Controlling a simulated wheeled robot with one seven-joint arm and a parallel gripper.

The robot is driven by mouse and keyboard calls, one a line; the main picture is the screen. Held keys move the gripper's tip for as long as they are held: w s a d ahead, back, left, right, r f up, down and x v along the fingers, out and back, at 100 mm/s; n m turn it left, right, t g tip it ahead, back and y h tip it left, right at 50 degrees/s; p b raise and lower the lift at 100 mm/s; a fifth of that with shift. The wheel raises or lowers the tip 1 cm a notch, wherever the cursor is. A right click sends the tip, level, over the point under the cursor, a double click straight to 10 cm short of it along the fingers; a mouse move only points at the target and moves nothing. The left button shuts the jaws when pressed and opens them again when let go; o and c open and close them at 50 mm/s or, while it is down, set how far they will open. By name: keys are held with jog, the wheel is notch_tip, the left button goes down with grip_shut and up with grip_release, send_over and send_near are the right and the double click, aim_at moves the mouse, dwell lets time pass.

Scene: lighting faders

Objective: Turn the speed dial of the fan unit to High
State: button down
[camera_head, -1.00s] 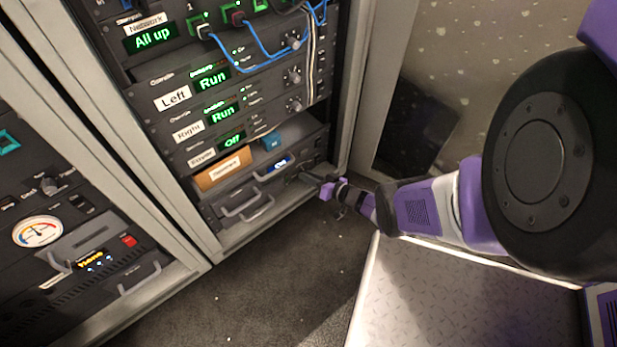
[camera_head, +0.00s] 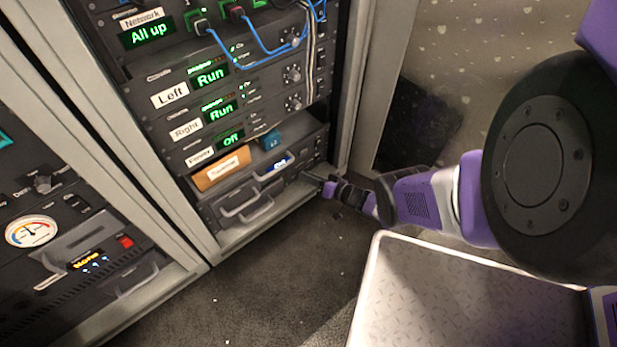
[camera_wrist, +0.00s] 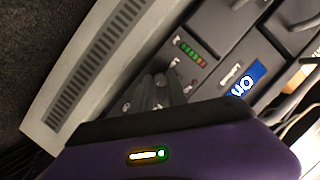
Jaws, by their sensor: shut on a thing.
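The fan unit (camera_head: 297,185) is a dark panel with a small blue display (camera_head: 277,164), low in the right rack. The display (camera_wrist: 243,84) also shows in the wrist view with bright letters, partly cut off and turned, so I cannot read the whole word. My gripper (camera_head: 314,178) is at the right part of this panel. In the wrist view its grey fingers (camera_wrist: 156,92) are shut on the speed dial, which they mostly hide. The dial's pointer and scale are too hidden to read. A short row of green to red lights (camera_wrist: 190,53) is beside the fingers.
An orange labelled box (camera_head: 222,169) and a blue object (camera_head: 270,140) lie in the shelf above. The rack post (camera_head: 352,110) stands close on the right. Dark floor (camera_head: 280,265) is free in front.

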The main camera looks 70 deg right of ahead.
dwell(0.6)
jog(key=c, duration=1.3)
grip_release()
jog(key=shift+p+v, duration=1.7)
jog(key=shift+v, duration=2.15)
